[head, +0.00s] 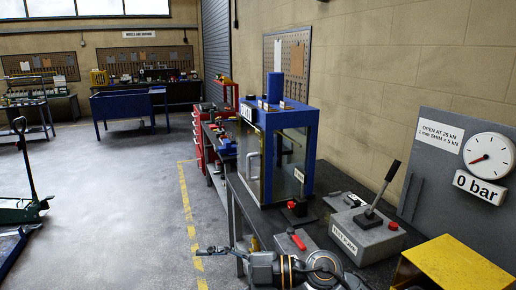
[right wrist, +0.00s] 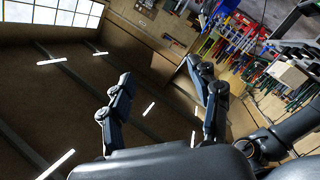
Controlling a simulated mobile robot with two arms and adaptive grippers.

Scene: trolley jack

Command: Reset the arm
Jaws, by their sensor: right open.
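My right arm comes in at the bottom of the head view, with its gripper (head: 211,251) at its left end, over the floor just off the bench's near edge. In the right wrist view the two fingers of this gripper (right wrist: 160,72) stand wide apart with nothing between them. This view is tilted and looks toward the ceiling, windows and a tool wall. A grey test pump (head: 366,236) with an upright, tilted black lever (head: 382,190) stands on the bench, apart from my gripper. My left gripper is in neither view.
A blue-framed press cabinet (head: 312,160) stands on the dark bench. A small red-handled block (head: 297,242) and a yellow box (head: 455,268) are near my arm. The gauge panel (head: 420,165) reads 0 bar. A green trolley jack (head: 25,205) stands left; the floor between is clear.

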